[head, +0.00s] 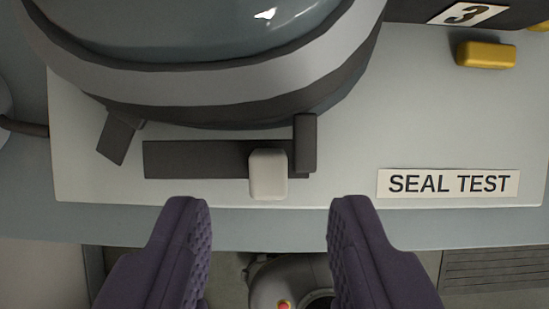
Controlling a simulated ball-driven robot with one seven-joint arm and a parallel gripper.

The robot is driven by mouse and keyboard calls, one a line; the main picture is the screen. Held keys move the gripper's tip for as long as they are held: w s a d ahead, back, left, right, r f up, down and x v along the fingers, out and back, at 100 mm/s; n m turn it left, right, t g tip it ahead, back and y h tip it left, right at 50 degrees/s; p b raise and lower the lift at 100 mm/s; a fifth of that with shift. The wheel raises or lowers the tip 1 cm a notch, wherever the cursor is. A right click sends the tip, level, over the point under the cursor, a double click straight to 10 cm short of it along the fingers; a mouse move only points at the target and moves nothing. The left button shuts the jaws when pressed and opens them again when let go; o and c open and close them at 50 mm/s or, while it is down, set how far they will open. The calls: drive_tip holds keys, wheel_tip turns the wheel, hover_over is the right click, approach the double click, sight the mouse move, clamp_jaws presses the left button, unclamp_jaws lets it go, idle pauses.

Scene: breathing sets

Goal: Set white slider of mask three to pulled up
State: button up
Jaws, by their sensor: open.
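The white slider (268,175) sits on a dark horizontal track (195,159), toward the track's right end, below the mask. Mask three (210,75) has a glossy grey-blue visor with a grey and dark rim, and fills the upper left. A "3" label (467,13) is at the upper right. My gripper (268,205) is open, with one purple finger on each side below the slider. The fingers are apart from the slider and nothing is between them. The slider's upper part lies against the track; its depth from the fingers is hard to tell.
A dark upright stub (305,143) stands just right of the slider, and a dark strap end (117,137) is at the left. A yellow block (486,55) and a "SEAL TEST" label (448,184) are on the pale panel (360,120). A rounded grey object with a red button (283,303) is below.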

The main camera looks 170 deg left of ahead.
sight(268, 184)
drive_tip(key=shift+b+x, duration=0.5)
drive_tip(key=shift+x, duration=1.4)
clamp_jaws()
